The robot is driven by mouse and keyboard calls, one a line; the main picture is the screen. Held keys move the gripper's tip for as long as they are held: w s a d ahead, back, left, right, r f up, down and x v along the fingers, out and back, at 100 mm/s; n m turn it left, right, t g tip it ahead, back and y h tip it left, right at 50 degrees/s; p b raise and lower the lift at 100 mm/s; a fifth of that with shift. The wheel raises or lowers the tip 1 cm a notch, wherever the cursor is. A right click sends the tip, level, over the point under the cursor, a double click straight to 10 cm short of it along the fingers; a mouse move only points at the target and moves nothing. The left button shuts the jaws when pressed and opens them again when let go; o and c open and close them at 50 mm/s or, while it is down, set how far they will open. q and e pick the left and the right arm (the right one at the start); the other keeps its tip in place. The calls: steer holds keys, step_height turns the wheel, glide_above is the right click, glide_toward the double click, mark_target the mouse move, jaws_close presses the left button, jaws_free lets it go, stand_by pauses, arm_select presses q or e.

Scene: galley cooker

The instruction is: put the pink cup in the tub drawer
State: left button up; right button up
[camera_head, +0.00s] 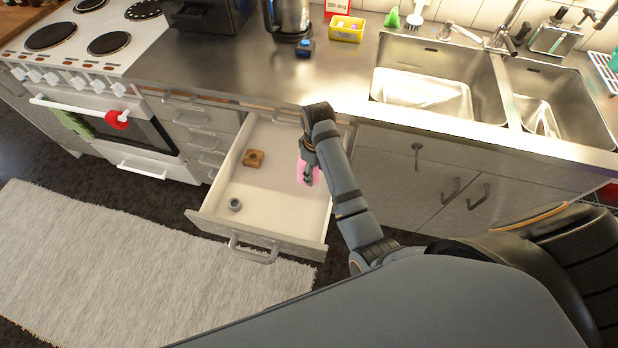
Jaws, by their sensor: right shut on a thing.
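The pink cup (301,171) shows in part in the head view, behind and beside my right gripper (309,178). My right gripper is shut on the pink cup, over the right side of the open drawer (226,208). I cannot tell whether the cup touches the drawer floor. The drawer is pulled out below the counter and has a pale inside. A brown block-like thing with a hole (253,158) and a small grey ring-like thing (235,204) lie in it. My left gripper is not in view.
A white cooker (90,75) with a red round thing (117,119) on its oven handle stands at the left. The steel counter (250,75) holds a kettle (290,18) and a yellow box (346,30). Two sinks (425,85) are at the right. A pale rug (120,260) lies on the floor.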

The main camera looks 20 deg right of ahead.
steer(key=shift+w+a+f, duration=0.2)
steer(key=shift+w+f, duration=0.55)
steer(key=shift+f, duration=0.15)
steer(key=shift+w+f, duration=0.1)
steer(key=f, duration=0.3)
steer(key=shift+w+a, duration=0.1)
steer(key=shift+w, duration=0.2)
steer(key=shift+f, duration=0.35)
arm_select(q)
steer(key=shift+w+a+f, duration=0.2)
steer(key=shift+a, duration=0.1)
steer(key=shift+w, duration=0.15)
arm_select(e)
steer(key=o, duration=1.2)
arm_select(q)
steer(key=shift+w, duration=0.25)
arm_select(e)
steer(key=shift+o, duration=0.2)
